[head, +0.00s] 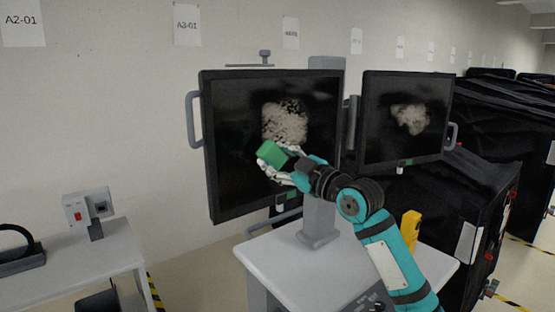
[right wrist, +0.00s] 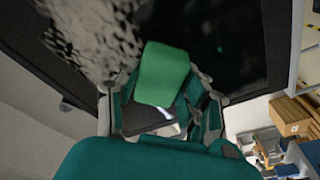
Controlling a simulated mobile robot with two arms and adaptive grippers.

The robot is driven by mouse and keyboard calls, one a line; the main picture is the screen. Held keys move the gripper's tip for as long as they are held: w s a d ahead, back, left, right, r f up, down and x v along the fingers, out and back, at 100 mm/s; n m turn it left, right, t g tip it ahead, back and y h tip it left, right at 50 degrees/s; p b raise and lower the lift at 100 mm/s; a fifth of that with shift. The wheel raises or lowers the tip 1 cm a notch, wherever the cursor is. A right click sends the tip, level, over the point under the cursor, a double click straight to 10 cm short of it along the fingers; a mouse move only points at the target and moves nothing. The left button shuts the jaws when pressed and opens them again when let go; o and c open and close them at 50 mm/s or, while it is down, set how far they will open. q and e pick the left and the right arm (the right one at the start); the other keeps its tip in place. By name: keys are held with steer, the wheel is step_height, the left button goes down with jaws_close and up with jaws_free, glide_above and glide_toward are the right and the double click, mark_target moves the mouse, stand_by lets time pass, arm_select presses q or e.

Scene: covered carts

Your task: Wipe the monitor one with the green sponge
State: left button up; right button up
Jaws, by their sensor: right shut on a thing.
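The left of two black monitors (head: 240,160) stands on a grey column and has a pale smudged patch (head: 284,122) on its screen. A second monitor (head: 375,125) to its right has a similar patch. I cannot tell which is monitor one. My right gripper (head: 273,160) is shut on the green sponge (head: 270,152) in front of the left monitor, just below the patch. In the right wrist view the sponge (right wrist: 163,74) sits between the fingers, close to the dark screen; I cannot tell whether it touches. My left gripper is out of view.
A pale cart top (head: 285,268) lies under the monitors, with a yellow object (head: 410,226) on it. Black covered carts (head: 500,160) stand at the right. A side table (head: 75,265) at the left holds a small box with a red switch (head: 89,207).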

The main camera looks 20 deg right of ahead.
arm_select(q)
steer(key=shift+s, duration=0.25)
arm_select(e)
steer(key=shift+w, duration=0.15)
steer(key=shift+w+a, duration=0.15)
steer(key=shift+w, duration=0.05)
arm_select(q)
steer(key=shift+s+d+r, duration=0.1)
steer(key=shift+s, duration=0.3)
arm_select(e)
steer(key=shift+w, duration=0.1)
arm_select(q)
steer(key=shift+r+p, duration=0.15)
steer(key=shift+p, duration=0.15)
arm_select(e)
steer(key=shift+w+a, duration=0.25)
steer(key=shift+w, duration=0.35)
steer(key=shift+d, duration=0.1)
